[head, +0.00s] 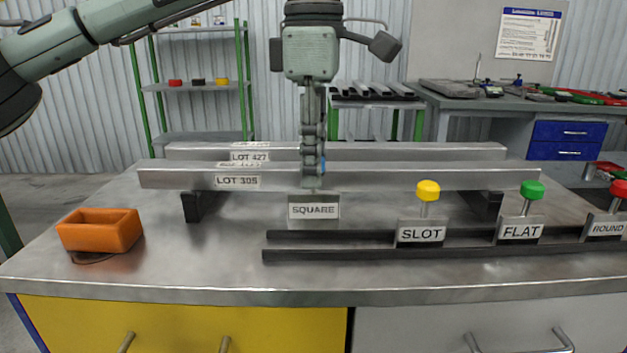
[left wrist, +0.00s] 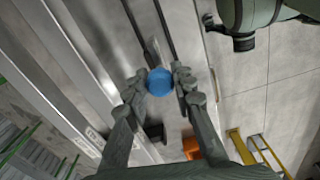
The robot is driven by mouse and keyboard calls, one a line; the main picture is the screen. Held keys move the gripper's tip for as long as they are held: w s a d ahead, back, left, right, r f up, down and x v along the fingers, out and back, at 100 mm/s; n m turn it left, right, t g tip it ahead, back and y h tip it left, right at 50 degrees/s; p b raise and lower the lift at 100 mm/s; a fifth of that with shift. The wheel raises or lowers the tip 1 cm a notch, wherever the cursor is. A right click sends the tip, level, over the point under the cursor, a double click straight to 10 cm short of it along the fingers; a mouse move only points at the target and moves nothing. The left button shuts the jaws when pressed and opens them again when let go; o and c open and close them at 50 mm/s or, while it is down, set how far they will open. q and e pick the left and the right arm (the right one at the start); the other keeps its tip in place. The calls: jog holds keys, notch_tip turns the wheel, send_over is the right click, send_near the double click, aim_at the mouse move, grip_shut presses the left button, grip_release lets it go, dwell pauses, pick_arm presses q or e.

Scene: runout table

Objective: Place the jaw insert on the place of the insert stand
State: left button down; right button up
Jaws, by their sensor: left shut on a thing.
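The jaw insert has a blue ball knob (left wrist: 158,81) and a grey plate marked SQUARE (head: 314,210). My left gripper (head: 312,180) points straight down and is shut on the knob, which sits between the two fingers in the left wrist view. In the head view the fingers hide most of the knob. The SQUARE plate hangs below the fingers, seemingly just above the left part of the insert stand (head: 330,252), two dark parallel rails. Contact with the rails cannot be told. My right gripper is not in view.
SLOT (head: 420,232), FLAT (head: 520,230) and ROUND (head: 606,226) inserts, with yellow, green and red knobs, stand on the rails to the right. Long metal bars (head: 400,179) lie behind. An orange bin (head: 99,231) stands at left. The table between bin and rails is clear.

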aim_at(314, 192)
pick_arm(q)
jog(key=shift+f, duration=1.7)
jog(key=c, duration=1.3)
grip_release()
jog(key=shift+r, duration=3.85)
